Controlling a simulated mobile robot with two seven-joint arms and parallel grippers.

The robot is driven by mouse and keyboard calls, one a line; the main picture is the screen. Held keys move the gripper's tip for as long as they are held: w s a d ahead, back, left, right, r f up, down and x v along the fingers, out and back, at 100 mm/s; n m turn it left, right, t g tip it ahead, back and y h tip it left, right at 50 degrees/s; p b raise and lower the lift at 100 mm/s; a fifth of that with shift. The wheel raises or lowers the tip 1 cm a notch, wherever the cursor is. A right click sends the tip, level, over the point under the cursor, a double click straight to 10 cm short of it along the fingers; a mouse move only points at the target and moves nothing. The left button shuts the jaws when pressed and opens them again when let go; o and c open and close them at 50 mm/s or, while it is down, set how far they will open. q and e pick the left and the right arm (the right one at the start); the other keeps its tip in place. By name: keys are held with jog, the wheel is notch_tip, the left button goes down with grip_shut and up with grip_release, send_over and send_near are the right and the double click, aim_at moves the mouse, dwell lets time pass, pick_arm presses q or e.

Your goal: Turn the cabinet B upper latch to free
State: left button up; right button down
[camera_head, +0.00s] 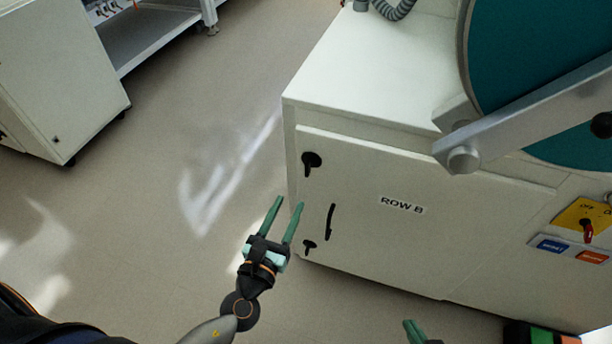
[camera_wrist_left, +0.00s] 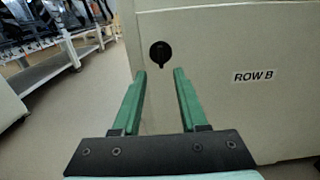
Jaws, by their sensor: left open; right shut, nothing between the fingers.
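The cabinet B (camera_head: 370,210) is a white cabinet with a "ROW B" label on its front door. Its upper latch (camera_head: 311,162) is a black knob near the door's upper left corner, with its short lever pointing down. The latch also shows in the left wrist view (camera_wrist_left: 160,54), just beyond and above my fingertips. My left gripper (camera_head: 287,203) is open and empty, with green fingers in front of the door's left edge, below the upper latch and apart from it. My right gripper (camera_head: 414,332) shows only as a green fingertip at the bottom edge.
A black door handle (camera_head: 330,222) and a lower latch (camera_head: 309,246) sit below the upper latch. A yellow switch plate (camera_head: 583,219) is at the right. A grey arm-like bar (camera_head: 540,110) crosses a teal round panel above. Open floor (camera_head: 190,160) lies left.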

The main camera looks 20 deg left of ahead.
aim_at(306, 169)
pick_arm(q)
jog(key=w, duration=1)
jog(key=shift+w+d, duration=0.2)
jog(key=shift+w, duration=0.15)
jog(key=shift+c, duration=0.4)
grip_shut()
